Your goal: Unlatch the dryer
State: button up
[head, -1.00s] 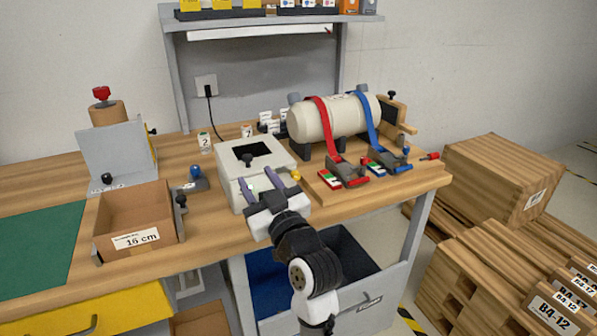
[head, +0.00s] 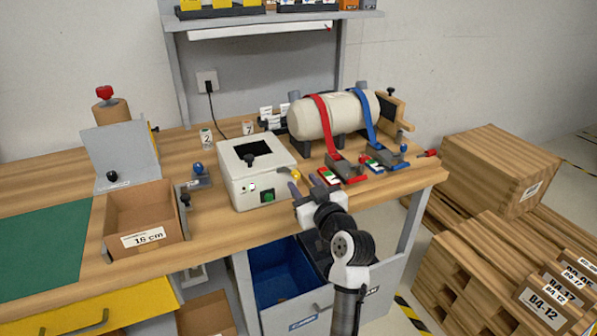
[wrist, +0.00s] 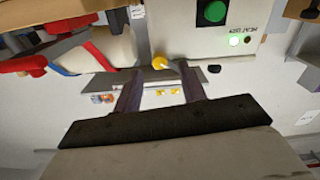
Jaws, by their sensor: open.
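The dryer appears to be the white box (head: 245,193) on the bench, with a dark window and black knob (head: 250,159) on its lid and a green button (head: 267,196) in front. A yellow latch piece (head: 295,174) is at its right front corner. In the wrist view, the yellow piece (wrist: 161,62) shows beyond my fingertips, between them, at the edge of the box (wrist: 172,32). My gripper (head: 303,184) is open and empty, just in front of that corner. I cannot tell if it touches the latch. The lid looks shut.
A cream tank (head: 325,117) with red and blue straps stands right of the dryer, its buckles (head: 342,170) close to my gripper. A cardboard box (head: 143,213) stands at left. A blue bin (head: 283,275) is under the bench. Wooden crates (head: 500,172) fill the right floor.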

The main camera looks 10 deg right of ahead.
aim_at(297, 176)
jog(key=shift+p+x, duration=0.4)
jog(key=shift+x, duration=1.45)
